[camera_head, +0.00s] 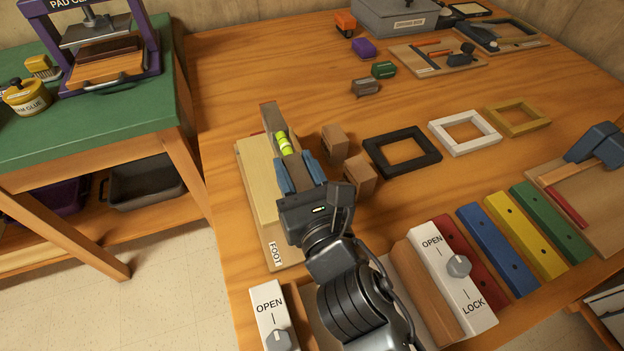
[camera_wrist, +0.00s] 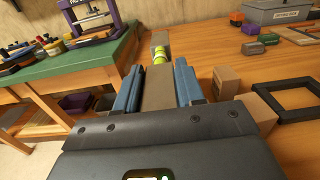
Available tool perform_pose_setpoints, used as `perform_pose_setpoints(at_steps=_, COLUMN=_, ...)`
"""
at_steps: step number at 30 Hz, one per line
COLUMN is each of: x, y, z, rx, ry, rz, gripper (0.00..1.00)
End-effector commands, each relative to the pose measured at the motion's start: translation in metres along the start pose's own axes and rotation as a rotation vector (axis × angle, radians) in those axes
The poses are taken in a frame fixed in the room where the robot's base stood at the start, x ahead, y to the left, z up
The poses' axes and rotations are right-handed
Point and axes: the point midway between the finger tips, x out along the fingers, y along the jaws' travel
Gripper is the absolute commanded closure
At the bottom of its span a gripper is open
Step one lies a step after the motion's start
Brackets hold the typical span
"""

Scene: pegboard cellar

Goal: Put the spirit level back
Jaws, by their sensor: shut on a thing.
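The spirit level (camera_head: 269,116) is a grey-brown bar with a bright yellow-green vial (camera_head: 284,143) near its far end. My gripper (camera_head: 299,173) is shut on it, with a blue finger pad on each side. In the wrist view the level (camera_wrist: 160,91) runs straight ahead between the two blue fingers (camera_wrist: 159,84), its vial beyond the fingertips. The level is over or beside a pale wooden board (camera_head: 256,190) marked FOOT. I cannot tell whether it touches that board. My gripper hides the near part of the level.
Two wooden blocks (camera_head: 334,144) stand just right of my gripper. Black (camera_head: 376,160), white (camera_head: 438,128) and yellow frames lie farther right. Coloured bars (camera_head: 489,249) and white OPEN/LOCK panels (camera_head: 453,283) sit at the front. A green-topped bench (camera_head: 130,122) stands left across a gap.

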Motion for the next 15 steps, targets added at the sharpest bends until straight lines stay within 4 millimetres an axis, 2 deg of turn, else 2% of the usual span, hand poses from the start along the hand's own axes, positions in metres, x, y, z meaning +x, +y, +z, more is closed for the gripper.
perform_pose_setpoints(at_steps=3, x=0.026, y=0.005, z=-0.018, rx=-0.002, ry=-0.003, rz=-0.001, gripper=1.0)
perform_pose_setpoints(at_steps=7, x=0.048, y=0.01, z=-0.032, rx=-0.002, ry=-0.002, rz=-0.001, gripper=1.0)
perform_pose_setpoints(at_steps=10, x=0.045, y=0.01, z=-0.05, rx=-0.001, ry=0.001, rz=-0.001, gripper=1.0)
perform_pose_setpoints(at_steps=15, x=0.044, y=0.01, z=-0.061, rx=-0.001, ry=0.0, rz=0.0, gripper=1.0)
